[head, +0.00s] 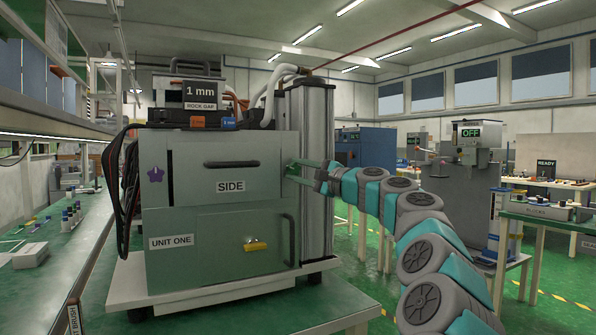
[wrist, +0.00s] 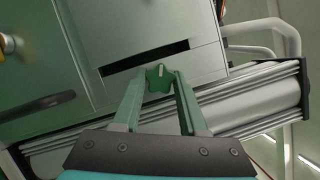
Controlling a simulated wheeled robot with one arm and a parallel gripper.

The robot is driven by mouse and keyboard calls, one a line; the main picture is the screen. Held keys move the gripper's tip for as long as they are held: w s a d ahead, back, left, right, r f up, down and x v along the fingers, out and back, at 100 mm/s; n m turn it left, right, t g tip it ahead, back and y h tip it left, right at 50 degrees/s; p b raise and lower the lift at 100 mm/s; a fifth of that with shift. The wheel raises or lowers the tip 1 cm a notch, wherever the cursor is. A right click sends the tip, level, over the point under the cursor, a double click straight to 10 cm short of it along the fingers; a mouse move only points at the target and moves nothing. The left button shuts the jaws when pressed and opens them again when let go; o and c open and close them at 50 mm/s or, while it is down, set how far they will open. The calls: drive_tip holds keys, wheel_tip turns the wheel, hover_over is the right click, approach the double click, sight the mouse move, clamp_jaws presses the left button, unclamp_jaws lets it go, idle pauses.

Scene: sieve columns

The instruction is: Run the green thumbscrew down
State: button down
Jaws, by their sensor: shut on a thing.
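The green thumbscrew (wrist: 159,82) sits on the grey-green front panel, between my fingertips in the wrist view. My gripper (wrist: 160,77) is shut on it, one green finger on each side. The thumbscrew is too small and covered by the fingers to make out there. How far it is screwed in cannot be told.
A purple star-shaped knob (head: 155,175) is on the panel's left, and a yellow latch (head: 256,245) is on the lower door. A dark slot (wrist: 145,58) lies just beyond my fingertips. A ribbed metal column (head: 310,170) stands close on the right.

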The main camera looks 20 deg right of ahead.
drive_tip(key=m, duration=0.1)
drive_tip(key=m+t, duration=0.1)
drive_tip(key=m, duration=0.1)
drive_tip(key=m+t, duration=0.1)
drive_tip(key=m, duration=0.1)
drive_tip(key=shift+a+f+h, duration=0.15)
drive_tip(key=shift+a+h, duration=0.1)
drive_tip(key=shift+h, duration=0.05)
drive_tip(key=m, duration=0.2)
drive_tip(key=m+t+h, duration=0.1)
drive_tip(key=m, duration=0.1)
drive_tip(key=shift+m+h, duration=0.3)
drive_tip(key=shift+m+t+h, duration=0.4)
drive_tip(key=shift+m+h, duration=0.4)
drive_tip(key=shift+m, duration=0.7)
drive_tip(key=shift+f, duration=0.1)
drive_tip(key=c, duration=0.7)
unclamp_jaws()
drive_tip(key=shift+w, duration=0.1)
drive_tip(key=shift+d, duration=0.1)
drive_tip(key=shift+b+v, duration=0.95)
drive_tip(key=shift+v, duration=2.95)
